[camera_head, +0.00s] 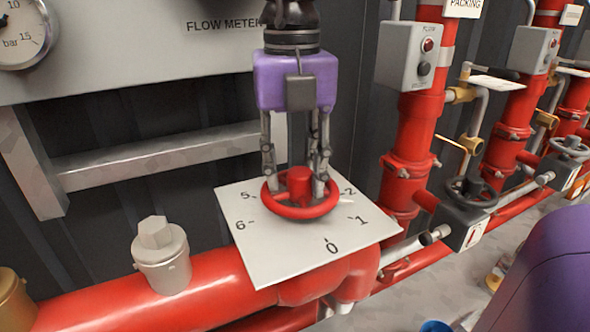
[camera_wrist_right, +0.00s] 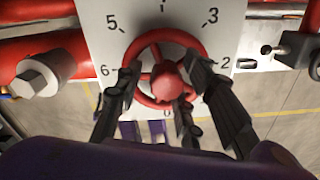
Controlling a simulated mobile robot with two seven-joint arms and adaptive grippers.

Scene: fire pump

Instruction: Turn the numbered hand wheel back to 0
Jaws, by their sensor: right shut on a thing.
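The red hand wheel (camera_head: 300,208) sits over a white dial plate (camera_head: 268,262) with black numbers. In the head view 0 is at the front, 1 and 2 at the right, 5 and 6 at the left. My right gripper (camera_head: 296,188) comes down from above, its fingers reaching inside the rim around the red hub, shut on the wheel. In the right wrist view the wheel (camera_wrist_right: 134,60) shows with the fingers (camera_wrist_right: 165,100) over its near part. The wheel's pointer cannot be made out. My left gripper is not in view.
A red pipe (camera_head: 90,306) with a grey capped fitting (camera_head: 161,254) runs at the left. Red standpipes (camera_head: 412,130), a grey control box (camera_head: 410,56) and a dark valve wheel (camera_head: 471,191) stand at the right. A flow meter panel (camera_head: 150,50) is behind.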

